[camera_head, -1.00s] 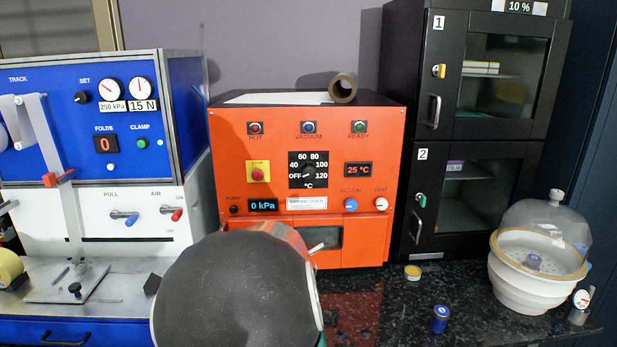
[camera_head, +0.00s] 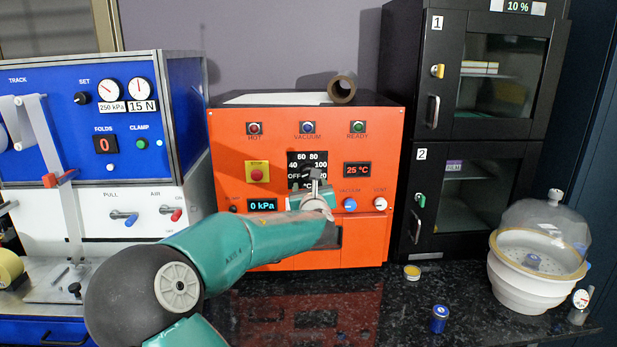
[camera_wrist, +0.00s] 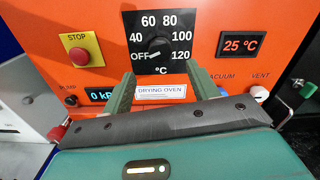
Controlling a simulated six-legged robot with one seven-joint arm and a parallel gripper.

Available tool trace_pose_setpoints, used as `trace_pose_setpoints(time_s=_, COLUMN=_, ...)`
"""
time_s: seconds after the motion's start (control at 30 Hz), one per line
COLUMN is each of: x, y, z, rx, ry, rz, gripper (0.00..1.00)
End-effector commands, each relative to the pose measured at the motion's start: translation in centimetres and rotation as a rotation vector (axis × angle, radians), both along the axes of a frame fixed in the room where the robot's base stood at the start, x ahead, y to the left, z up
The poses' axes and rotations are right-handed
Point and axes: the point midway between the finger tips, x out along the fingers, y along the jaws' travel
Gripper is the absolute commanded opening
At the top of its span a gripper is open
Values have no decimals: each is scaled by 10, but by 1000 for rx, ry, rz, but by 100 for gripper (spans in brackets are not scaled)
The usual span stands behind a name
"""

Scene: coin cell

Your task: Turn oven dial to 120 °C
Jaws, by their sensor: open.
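The orange drying oven (camera_head: 225,150) stands in the middle of the head view. Its black dial (camera_wrist: 158,46) shows in the wrist view on a black scale plate marked OFF, 40, 60, 80, 100 and 120. The dial's white mark points lower left, toward OFF. In the head view the dial (camera_head: 306,171) is partly hidden by my gripper (camera_head: 316,178). In the wrist view my gripper (camera_wrist: 162,74) is open and empty, its two green fingers below the dial to left and right. They look apart from the dial.
A red stop button (camera_wrist: 79,56) sits left of the dial, and a 25 °C display (camera_wrist: 241,44) right of it. Vacuum and vent knobs (camera_head: 380,204) lie lower right. A blue machine (camera_head: 178,100) and black cabinet (camera_head: 400,130) flank the oven.

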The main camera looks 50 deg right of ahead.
Motion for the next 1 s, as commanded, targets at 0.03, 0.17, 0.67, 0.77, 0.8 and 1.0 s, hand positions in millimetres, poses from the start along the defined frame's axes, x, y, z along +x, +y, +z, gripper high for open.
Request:
trace_pose_setpoints(time_s=0.03, x=4, y=-7, z=1, rx=-3, ry=1, rz=-2, gripper=59)
trace_pose_setpoints(time_s=0.17, x=17, y=-22, z=0, rx=-1, ry=0, rz=-3, gripper=59)
trace_pose_setpoints(time_s=0.67, x=53, y=-61, z=0, rx=1, ry=-2, rz=0, gripper=59)
trace_pose_setpoints(time_s=0.77, x=54, y=-61, z=0, rx=2, ry=-1, rz=0, gripper=59)
trace_pose_setpoints(time_s=0.8, x=53, y=-61, z=0, rx=2, ry=-1, rz=0, gripper=59)
trace_pose_setpoints(time_s=1.0, x=53, y=-61, z=0, rx=2, ry=-1, rz=0, gripper=36)
